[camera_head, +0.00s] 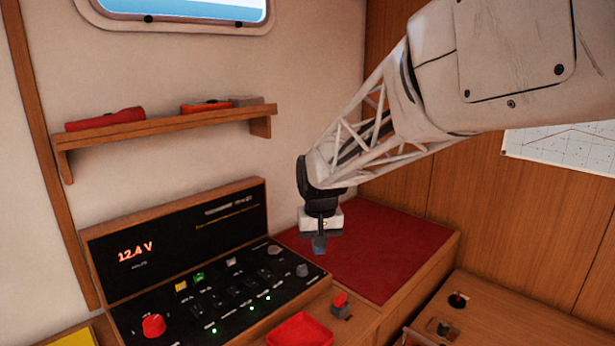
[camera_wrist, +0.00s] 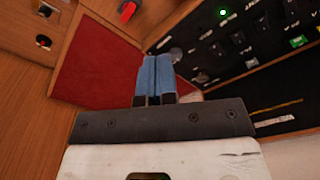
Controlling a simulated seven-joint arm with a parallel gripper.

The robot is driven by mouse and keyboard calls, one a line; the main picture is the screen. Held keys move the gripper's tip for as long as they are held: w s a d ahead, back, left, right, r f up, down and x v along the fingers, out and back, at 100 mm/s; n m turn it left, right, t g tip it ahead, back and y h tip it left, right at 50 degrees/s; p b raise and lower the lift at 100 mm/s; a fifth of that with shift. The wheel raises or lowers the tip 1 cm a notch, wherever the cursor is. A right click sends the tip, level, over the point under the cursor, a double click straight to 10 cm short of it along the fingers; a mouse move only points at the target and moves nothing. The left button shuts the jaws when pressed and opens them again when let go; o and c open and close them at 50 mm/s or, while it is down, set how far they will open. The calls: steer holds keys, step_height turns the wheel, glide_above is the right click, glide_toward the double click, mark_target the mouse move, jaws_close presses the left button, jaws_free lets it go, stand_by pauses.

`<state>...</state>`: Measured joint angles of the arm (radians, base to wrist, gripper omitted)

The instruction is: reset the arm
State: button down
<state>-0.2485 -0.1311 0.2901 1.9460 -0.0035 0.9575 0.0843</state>
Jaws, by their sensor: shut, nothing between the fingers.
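My gripper (camera_head: 320,246) hangs from my white lattice arm, pointing down at the right end of the black control panel (camera_head: 235,290). In the wrist view the blue fingertips of my gripper (camera_wrist: 156,78) are together with nothing between them. The gripper appears to be above the panel's right end and the red mat (camera_head: 385,245), touching nothing that I can see. The panel shows a red "12.4 V" readout, several switches and knobs, and a large red knob (camera_head: 153,325). Part of the panel also shows in the wrist view (camera_wrist: 215,60).
A red-handled switch (camera_head: 340,304) and a red tray (camera_head: 300,330) lie in front of the panel. A wooden shelf (camera_head: 165,127) holds a red flashlight (camera_head: 105,119) and small boxes. A wooden counter (camera_head: 490,318) with small fittings is at lower right. The red mat is bare.

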steer(key=s+d, duration=0.5)
steer(key=s, duration=0.5)
steer(key=s+d+m+t, duration=0.1)
steer(key=s+d, duration=0.4)
steer(key=s, duration=0.6)
steer(key=s+d+m, duration=0.1)
steer(key=s+d, duration=0.5)
steer(key=s, duration=0.5)
steer(key=shift+r+t, duration=0.3)
